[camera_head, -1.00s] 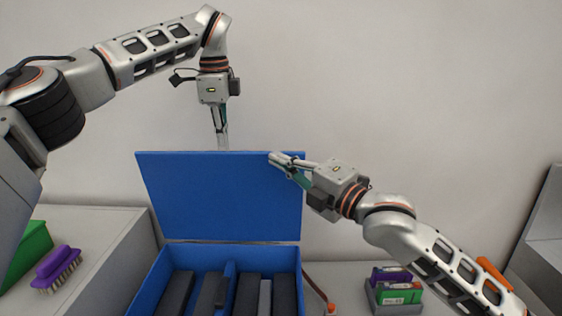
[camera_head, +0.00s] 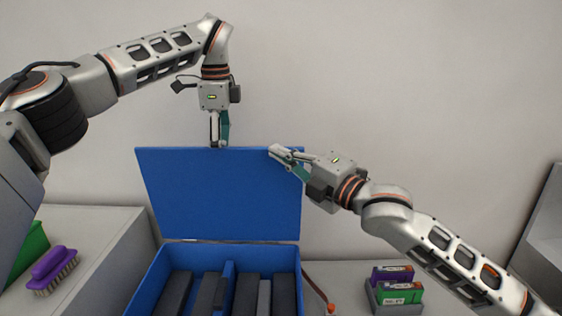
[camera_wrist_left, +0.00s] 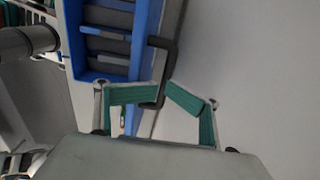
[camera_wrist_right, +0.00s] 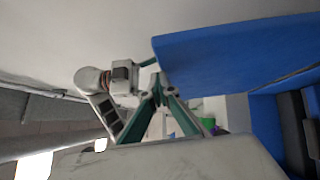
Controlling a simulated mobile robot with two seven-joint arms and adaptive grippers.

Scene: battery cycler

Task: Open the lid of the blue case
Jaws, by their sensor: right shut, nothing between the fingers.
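The blue case (camera_head: 165,278) stands on the worktop with its lid (camera_head: 218,195) raised roughly upright behind the box. The lid's blue panel also shows in the right wrist view (camera_wrist_right: 230,60). My left gripper (camera_head: 219,144) points down at the lid's top edge. In the left wrist view its fingertips (camera_wrist_left: 165,88) are close together beside a dark handle (camera_wrist_left: 160,65); I cannot tell whether they hold it. My right gripper (camera_head: 274,151) is shut and empty, its tips at the lid's upper right edge. In the right wrist view its fingers meet (camera_wrist_right: 158,80).
Several dark blocks (camera_head: 247,296) sit in the case. A purple brush (camera_head: 53,268) and a green bin (camera_head: 30,250) are at left. Purple and green batteries (camera_head: 398,290) stand in a holder at right. The wall behind is bare.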

